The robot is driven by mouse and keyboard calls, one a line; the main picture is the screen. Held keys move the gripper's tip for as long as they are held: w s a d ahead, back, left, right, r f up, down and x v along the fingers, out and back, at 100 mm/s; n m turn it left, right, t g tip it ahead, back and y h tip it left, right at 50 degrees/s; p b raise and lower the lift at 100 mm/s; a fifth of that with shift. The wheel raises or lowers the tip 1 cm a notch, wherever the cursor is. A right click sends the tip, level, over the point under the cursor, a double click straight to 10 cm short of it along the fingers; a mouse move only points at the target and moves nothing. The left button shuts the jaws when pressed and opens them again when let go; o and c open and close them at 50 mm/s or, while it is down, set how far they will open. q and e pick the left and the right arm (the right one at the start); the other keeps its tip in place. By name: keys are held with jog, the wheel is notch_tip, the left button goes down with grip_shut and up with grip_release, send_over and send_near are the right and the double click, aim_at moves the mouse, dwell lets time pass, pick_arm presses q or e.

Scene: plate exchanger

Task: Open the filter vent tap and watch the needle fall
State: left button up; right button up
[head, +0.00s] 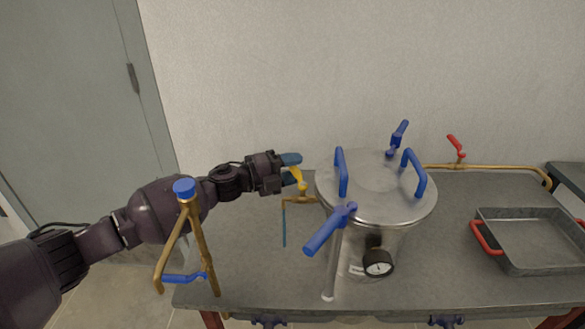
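A steel filter vessel (376,190) with a round lid and blue handles stands on the grey table. A small brass tap (303,199) with a yellow handle (299,176) sticks out from its left side. A thin teal line (284,227) hangs below the tap's spout. My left gripper (291,169) is at the yellow handle, its teal fingertips above and below the handle's end. I cannot tell whether they press on it. A round pressure gauge (378,263) faces forward low on the vessel; its needle is too small to read. My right gripper is not in view.
A brass pipe stand with a blue cap (185,189) and blue lever rises in front of my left arm. A brass pipe with a red-handled tap (456,146) runs behind at right. A grey tray with red handles (541,266) lies at right. Table between is clear.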

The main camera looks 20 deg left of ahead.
pick_arm(q)
jog(key=v, duration=1)
jog(key=shift+s+a, duration=0.25)
jog(key=shift+a, duration=0.05)
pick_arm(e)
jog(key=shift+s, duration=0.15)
